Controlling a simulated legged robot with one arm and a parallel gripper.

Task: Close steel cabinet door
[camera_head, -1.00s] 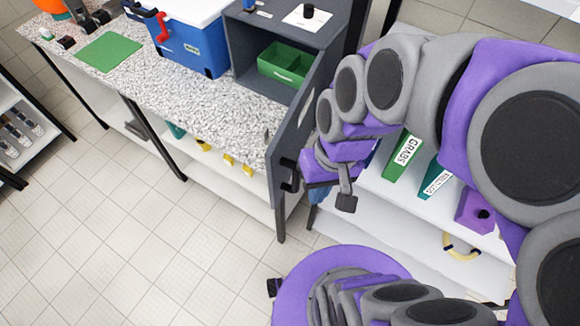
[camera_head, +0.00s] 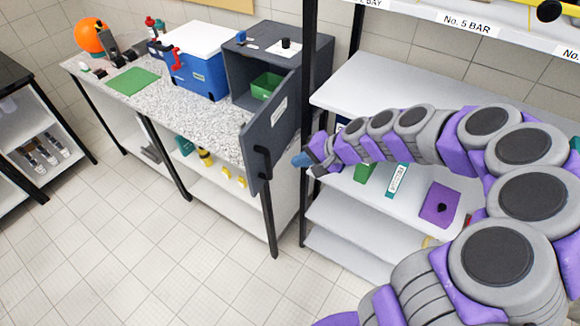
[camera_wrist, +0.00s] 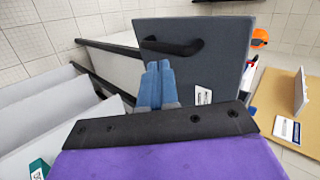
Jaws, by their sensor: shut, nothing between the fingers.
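The grey steel cabinet (camera_head: 258,43) stands on the right end of the speckled counter, and its inside shows. Its door (camera_head: 284,120) stands open, swung out over the counter's front edge, with a black handle (camera_head: 263,163) on its outer face. My gripper (camera_head: 301,160) is just right of the door, with blue fingertips near it. In the wrist view the closed fingers (camera_wrist: 158,80) point at the door's outer face (camera_wrist: 226,45), just below the handle (camera_wrist: 173,46). Nothing is between the fingers. I cannot tell whether they touch the door.
A green bin (camera_head: 265,86) is inside the cabinet. A blue cooler box (camera_head: 197,72) stands left of the cabinet, beyond it a green mat (camera_head: 132,81). White shelving (camera_head: 380,90) with binders stands to the right, under my arm. The tiled floor (camera_head: 130,220) in front is clear.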

